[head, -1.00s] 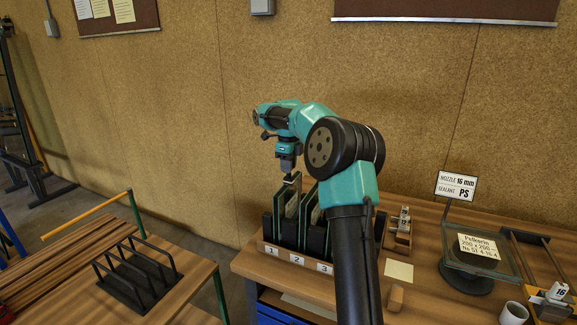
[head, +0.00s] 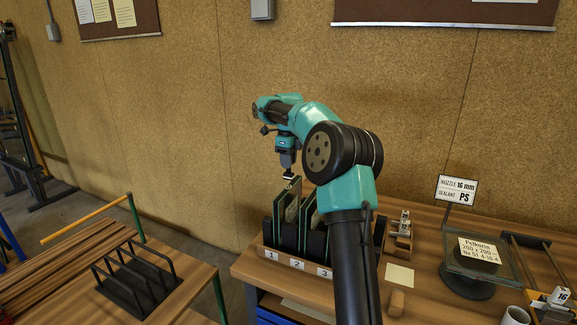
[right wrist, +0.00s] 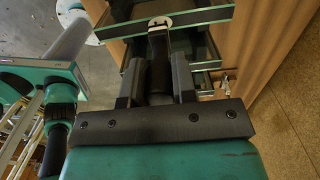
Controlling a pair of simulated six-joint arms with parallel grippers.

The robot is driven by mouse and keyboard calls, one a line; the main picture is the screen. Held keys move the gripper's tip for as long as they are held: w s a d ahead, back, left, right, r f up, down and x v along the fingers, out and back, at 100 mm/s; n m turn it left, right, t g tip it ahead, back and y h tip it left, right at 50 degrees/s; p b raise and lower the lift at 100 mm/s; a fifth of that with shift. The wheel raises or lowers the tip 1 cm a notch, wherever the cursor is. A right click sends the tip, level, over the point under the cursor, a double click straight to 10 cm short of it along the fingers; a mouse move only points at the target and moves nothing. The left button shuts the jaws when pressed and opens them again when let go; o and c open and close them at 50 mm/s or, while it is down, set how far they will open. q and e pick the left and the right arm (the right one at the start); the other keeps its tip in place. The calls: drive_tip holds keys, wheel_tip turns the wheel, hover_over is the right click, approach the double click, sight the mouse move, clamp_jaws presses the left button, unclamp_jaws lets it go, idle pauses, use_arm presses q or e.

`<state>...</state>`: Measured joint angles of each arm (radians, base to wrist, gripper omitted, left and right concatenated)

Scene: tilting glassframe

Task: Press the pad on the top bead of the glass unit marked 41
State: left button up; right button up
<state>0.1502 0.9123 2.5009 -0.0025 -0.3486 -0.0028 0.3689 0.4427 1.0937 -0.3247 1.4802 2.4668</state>
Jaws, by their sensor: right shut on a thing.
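My right gripper (head: 287,161) is shut on a short dark tool (right wrist: 158,68) with a pale round pad (right wrist: 160,22) at its end. In the head view the pad end (head: 288,175) hangs over the upright glass units in the rack. One glass unit (head: 288,206) stands towards the left of the rack and another glass unit (head: 308,207) stands to its right. A dark unit edge (right wrist: 205,17) crosses behind the pad in the wrist view. I cannot read 41 on either unit or tell whether the pad touches one. My left gripper is not in view.
The rack (head: 283,259) has slots labelled 1, 2 and 3. To the right are a sign (head: 457,189), a turntable with a labelled glass plate (head: 465,266) and a cup (head: 514,316). An empty black rack (head: 135,282) stands on the left bench.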

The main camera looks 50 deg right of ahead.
drive_tip(key=shift+r, duration=1.8)
drive_tip(key=shift+s+d, duration=0.1)
drive_tip(key=shift+s, duration=0.05)
